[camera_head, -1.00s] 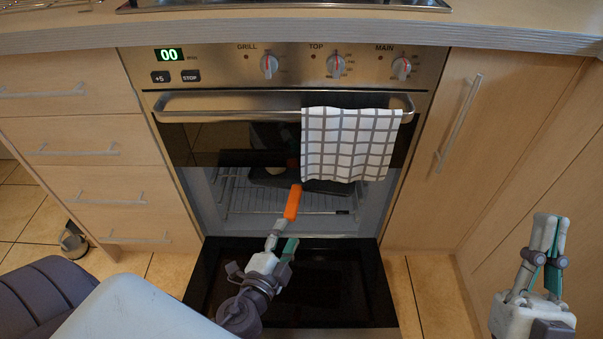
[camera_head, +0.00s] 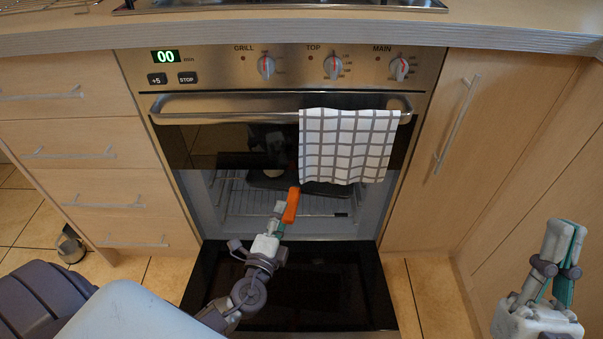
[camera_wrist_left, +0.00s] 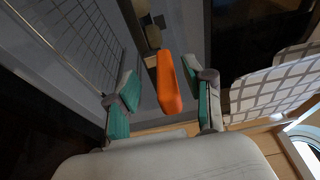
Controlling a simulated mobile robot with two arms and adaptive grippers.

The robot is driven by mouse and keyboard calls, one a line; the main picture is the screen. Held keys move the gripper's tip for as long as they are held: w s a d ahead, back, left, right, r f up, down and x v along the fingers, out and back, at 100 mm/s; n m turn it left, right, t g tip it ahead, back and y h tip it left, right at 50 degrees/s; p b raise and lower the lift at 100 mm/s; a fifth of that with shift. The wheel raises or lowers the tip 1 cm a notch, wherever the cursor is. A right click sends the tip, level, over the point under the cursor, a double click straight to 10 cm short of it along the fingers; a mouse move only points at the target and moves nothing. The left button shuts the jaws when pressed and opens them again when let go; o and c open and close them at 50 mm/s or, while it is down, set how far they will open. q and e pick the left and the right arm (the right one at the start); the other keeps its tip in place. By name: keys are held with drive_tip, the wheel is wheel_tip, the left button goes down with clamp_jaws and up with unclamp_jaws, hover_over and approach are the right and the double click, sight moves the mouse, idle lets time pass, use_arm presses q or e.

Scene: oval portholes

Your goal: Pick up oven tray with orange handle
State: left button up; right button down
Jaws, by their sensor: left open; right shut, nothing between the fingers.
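The oven tray (camera_head: 272,181) is dark and sits on the rack inside the open oven, partly hidden behind the towel. Its orange handle (camera_head: 291,205) sticks out toward the front. My left gripper (camera_head: 278,208) is at the near end of the handle in the head view. In the left wrist view the handle (camera_wrist_left: 169,88) lies between the open fingers of my left gripper (camera_wrist_left: 159,75), with a gap visible on the left; contact on the right is unclear. My right gripper (camera_head: 565,228) is shut and empty, far off to the right.
The oven door (camera_head: 330,290) is folded down below the opening. A checked towel (camera_head: 348,145) hangs from the oven's handle bar (camera_head: 225,107), above and right of the orange handle. The wire rack (camera_head: 240,200) spans the oven. Drawers (camera_head: 85,150) stand at left.

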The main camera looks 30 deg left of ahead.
sight(288, 197)
use_arm(q)
drive_tip(key=w, duration=0.5)
drive_tip(key=shift+w+a+r, duration=0.1)
drive_tip(key=shift+a+r, duration=0.1)
drive_tip(key=shift+a, duration=0.1)
drive_tip(key=shift+c, duration=0.2)
clamp_jaws()
drive_tip(key=shift+r, duration=0.1)
